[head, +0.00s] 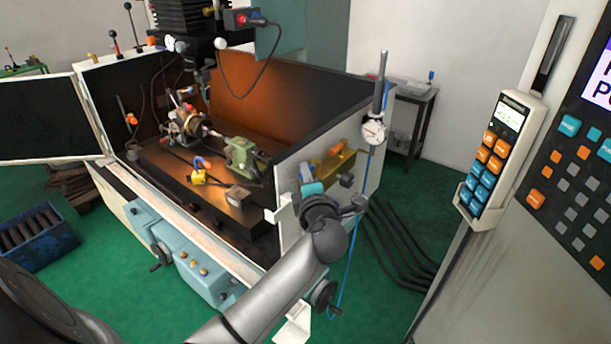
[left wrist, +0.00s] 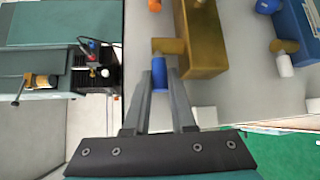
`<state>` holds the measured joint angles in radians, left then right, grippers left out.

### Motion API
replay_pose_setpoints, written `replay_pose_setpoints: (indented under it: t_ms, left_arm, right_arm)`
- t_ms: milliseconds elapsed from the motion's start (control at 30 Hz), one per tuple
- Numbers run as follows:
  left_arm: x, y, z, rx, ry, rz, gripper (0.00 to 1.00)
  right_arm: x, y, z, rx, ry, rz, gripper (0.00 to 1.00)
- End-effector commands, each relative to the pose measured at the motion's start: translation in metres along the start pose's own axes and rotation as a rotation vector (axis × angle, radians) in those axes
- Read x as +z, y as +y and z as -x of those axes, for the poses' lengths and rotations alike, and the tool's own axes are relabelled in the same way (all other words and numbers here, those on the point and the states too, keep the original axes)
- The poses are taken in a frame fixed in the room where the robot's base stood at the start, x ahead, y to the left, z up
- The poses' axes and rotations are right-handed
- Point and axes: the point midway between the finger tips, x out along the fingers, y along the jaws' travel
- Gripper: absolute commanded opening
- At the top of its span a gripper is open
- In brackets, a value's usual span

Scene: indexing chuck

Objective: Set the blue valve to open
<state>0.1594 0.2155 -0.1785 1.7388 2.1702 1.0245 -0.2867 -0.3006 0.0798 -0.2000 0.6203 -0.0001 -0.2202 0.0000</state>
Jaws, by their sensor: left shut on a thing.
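The blue valve handle (left wrist: 158,67) shows in the left wrist view as a small blue piece below a brass-coloured fitting (left wrist: 168,46), beside a long brass block (left wrist: 201,40). My left gripper (left wrist: 160,84) is shut on the blue handle, one finger on each side of it. In the head view my left gripper (head: 306,172) is at the outer face of the machine's right panel, close to the brass block (head: 338,163). The handle cannot be made out there, and its open or closed setting cannot be told. My right gripper is not in view.
A dial gauge (head: 374,131) stands just right of the gripper at the panel's edge. A blue block (left wrist: 300,28) and a white cylinder (left wrist: 284,64) are to the right in the wrist view. A control cabinet (head: 480,230) stands at the right. Black cables (head: 398,240) lie on the green floor.

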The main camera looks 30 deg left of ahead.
Motion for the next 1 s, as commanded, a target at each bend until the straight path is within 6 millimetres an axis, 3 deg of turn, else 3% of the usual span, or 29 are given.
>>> replay_pose_setpoints:
  t_ms: [267, 600, 1000]
  left_arm:
    - [0.009, -0.004, 0.005, 0.015, 0.149, 0.027, 0.00]
    - [0.020, -0.008, 0.008, 0.047, 0.367, 0.055, 0.00]
    - [0.025, -0.007, 0.009, 0.064, 0.485, 0.069, 0.00]
  right_arm:
    - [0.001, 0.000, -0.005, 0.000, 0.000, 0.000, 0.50]
    - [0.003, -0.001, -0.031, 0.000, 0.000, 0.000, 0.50]
    - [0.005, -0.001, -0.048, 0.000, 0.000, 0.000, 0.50]
